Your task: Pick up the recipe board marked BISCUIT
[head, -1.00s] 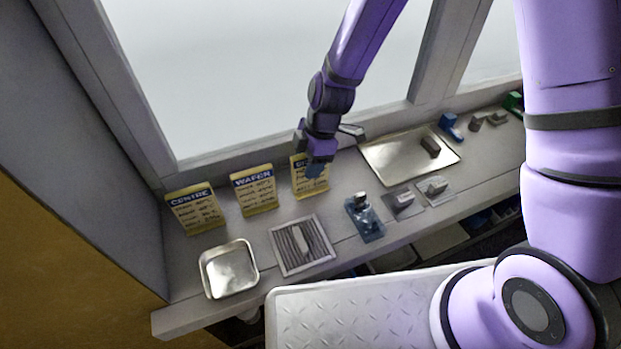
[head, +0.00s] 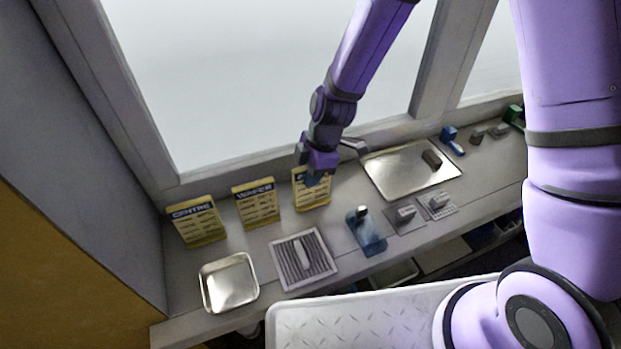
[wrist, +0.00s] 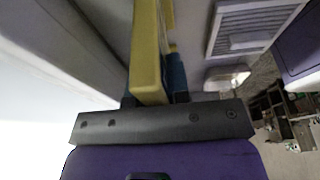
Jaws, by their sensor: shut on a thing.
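Three yellow recipe boards with blue headers stand in a row by the window. The left one reads CENTRE (head: 197,222) and the middle one reads WAFER (head: 257,205). The right board (head: 311,194) has its header mostly covered by my gripper (head: 315,180), so I cannot read its full word. My gripper is shut on this right board at its upper part. In the wrist view the yellow board (wrist: 148,60) is seen edge-on between the blue fingers. I cannot tell whether its foot touches the ledge.
A metal tray (head: 385,185) with a dark block lies to the right. In front are a grey ribbed plate (head: 285,270), an empty square pan (head: 215,292) and a blue-based item (head: 370,242). The window stands close behind the boards.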

